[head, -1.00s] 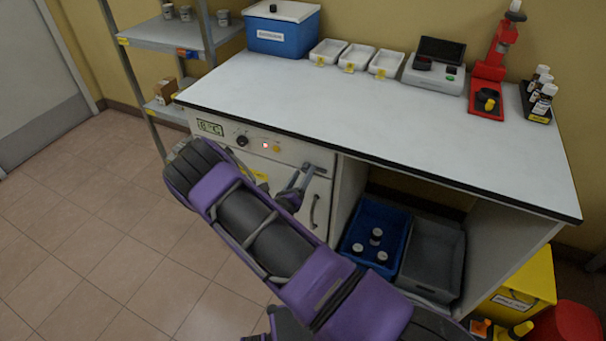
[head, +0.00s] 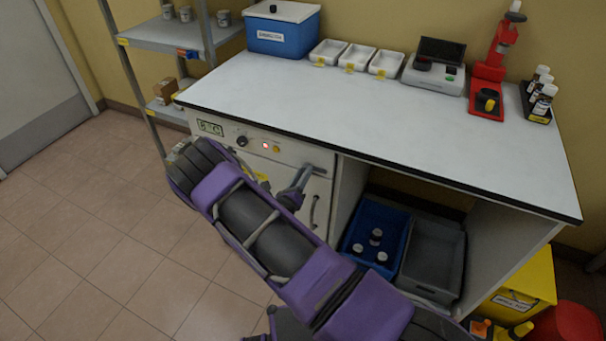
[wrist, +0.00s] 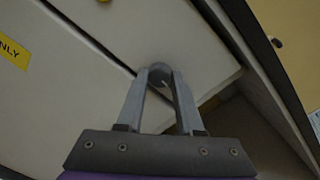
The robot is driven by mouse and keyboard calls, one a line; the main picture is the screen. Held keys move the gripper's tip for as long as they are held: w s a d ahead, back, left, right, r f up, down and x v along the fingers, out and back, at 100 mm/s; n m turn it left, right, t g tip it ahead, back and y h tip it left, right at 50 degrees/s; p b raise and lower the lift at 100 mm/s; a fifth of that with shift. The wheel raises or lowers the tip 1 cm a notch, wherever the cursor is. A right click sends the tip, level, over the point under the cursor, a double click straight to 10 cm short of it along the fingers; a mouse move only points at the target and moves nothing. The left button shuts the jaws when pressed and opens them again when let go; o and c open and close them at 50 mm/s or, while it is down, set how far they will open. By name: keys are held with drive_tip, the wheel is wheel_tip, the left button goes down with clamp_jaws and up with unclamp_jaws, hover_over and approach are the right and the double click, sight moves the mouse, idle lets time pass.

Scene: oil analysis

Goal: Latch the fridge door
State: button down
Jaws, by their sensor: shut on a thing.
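The fridge door (wrist: 75,100) is the white front under the bench's left side. It looks closed or nearly so, with a dark seam along its top edge. In the head view, part of the door (head: 318,190) shows with a vertical handle (head: 313,212), and a dark latch bar (head: 316,169) sits at its upper right corner. In the wrist view, my gripper (wrist: 161,84) is shut on the rounded grey end of the latch (wrist: 160,70). The gripper (head: 300,178) also shows in the head view. My arm hides most of the door there.
The bench top (head: 330,110) overhangs the fridge. Right of it is an open bay with a blue crate (head: 362,215) holding several jars and a grey crate (head: 435,255). A shelf rack (head: 150,110) stands at the left. The floor (head: 90,240) in front is clear.

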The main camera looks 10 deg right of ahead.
drive_tip(key=shift+m+h+b, duration=0.6)
drive_tip(key=shift+m+b, duration=1.4)
drive_tip(key=shift+m, duration=7.1)
drive_tip(key=c, duration=0.6)
unclamp_jaws()
drive_tip(key=shift+o, duration=0.2)
